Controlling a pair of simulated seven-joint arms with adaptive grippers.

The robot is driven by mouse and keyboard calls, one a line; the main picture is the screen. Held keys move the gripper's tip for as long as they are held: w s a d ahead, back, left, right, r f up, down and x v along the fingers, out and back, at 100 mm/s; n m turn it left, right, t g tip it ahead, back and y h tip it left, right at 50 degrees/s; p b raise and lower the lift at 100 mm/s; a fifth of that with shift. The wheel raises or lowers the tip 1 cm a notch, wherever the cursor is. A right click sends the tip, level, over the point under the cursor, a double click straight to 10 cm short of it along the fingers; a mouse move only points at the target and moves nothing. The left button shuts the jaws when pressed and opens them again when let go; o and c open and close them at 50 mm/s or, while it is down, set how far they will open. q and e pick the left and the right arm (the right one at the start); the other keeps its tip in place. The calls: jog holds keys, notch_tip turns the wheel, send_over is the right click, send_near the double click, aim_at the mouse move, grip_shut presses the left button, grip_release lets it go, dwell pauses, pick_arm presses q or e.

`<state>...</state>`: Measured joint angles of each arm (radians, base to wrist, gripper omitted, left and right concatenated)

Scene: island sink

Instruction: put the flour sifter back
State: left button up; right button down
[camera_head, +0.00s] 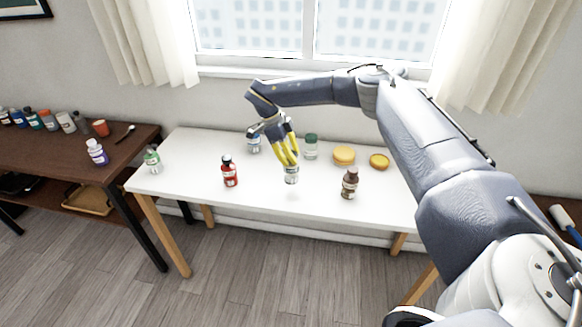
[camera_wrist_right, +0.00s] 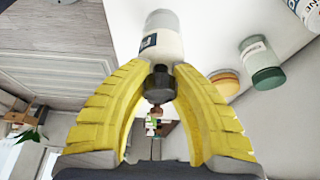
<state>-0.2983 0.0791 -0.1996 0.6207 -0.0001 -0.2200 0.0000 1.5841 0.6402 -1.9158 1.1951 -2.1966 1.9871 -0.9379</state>
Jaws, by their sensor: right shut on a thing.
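My right gripper (camera_head: 288,161) has yellow fingers and points down over the white table (camera_head: 190,150). It is shut on a pale bottle (camera_head: 291,176) with a label. In the right wrist view the pale bottle (camera_wrist_right: 163,38) shows its dark grey cap (camera_wrist_right: 159,82) between the yellow fingers (camera_wrist_right: 160,108). I cannot tell whether the bottle touches the table. Nothing in view is clearly a flour sifter; I cannot tell whether the held bottle is what the task means. My left gripper is not in view.
On the white table stand a red bottle (camera_head: 230,172), a brown bottle (camera_head: 349,184), a green-capped jar (camera_head: 311,147), a blue-marked bottle (camera_head: 254,144), two yellow-lidded containers (camera_head: 344,155) and a green-and-white bottle (camera_head: 152,159). A brown table (camera_head: 60,158) at left holds several bottles.

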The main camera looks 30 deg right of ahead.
aim_at(291, 166)
jog(key=shift+f, duration=2.1)
jog(key=shift+f, duration=0.1)
jog(key=c, duration=1.2)
grip_release()
jog(key=shift+f, duration=0.1)
jog(key=shift+c, duration=0.2)
